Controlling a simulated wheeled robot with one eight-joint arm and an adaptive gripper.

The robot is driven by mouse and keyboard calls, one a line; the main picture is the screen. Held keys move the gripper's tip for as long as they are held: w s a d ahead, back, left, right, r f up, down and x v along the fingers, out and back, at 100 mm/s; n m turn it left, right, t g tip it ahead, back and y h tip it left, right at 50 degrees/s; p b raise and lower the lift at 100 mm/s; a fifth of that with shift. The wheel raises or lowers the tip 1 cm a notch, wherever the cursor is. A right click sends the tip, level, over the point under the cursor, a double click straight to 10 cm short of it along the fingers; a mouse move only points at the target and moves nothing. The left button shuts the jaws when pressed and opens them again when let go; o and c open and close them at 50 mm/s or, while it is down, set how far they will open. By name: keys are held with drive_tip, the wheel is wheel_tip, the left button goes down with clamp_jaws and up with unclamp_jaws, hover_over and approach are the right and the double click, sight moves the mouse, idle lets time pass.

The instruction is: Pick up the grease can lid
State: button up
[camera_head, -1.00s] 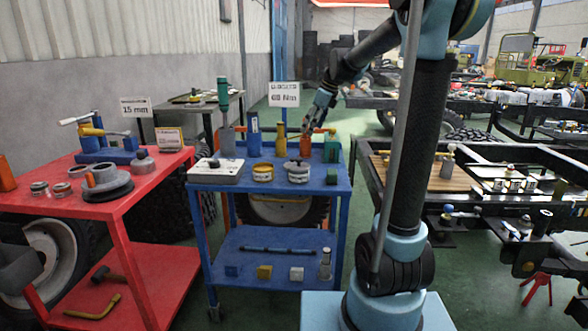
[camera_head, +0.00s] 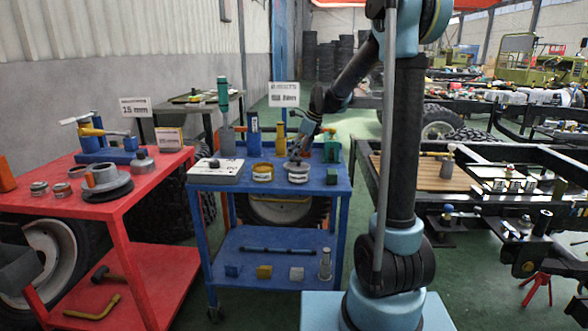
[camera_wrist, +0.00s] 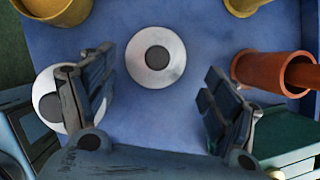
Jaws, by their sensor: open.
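A pale round disc with a dark round centre (camera_wrist: 155,57), which looks like the grease can lid, lies on the blue bench top in the wrist view. My gripper (camera_wrist: 158,80) is open and empty, its two fingers spread on either side of the disc's near edge, apart from it. In the head view my gripper (camera_head: 297,156) points down over the blue cart, just behind a pale labelled can (camera_head: 298,177). The disc is hard to make out there. A second pale round top (camera_wrist: 44,101) is partly hidden behind the left finger.
The blue cart (camera_head: 215,182) also holds an open yellow-topped can (camera_head: 262,175) and a white case (camera_head: 216,174). A yellow vessel (camera_wrist: 50,8) is at top left.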

drive_tip(key=shift+a+x, duration=0.15)
drive_tip(key=shift+x, duration=1.2)
drive_tip(key=shift+a+x, duration=0.15)
drive_tip(key=shift+x, duration=1.15)
drive_tip(key=shift+r, duration=0.1)
drive_tip(key=c, duration=0.8)
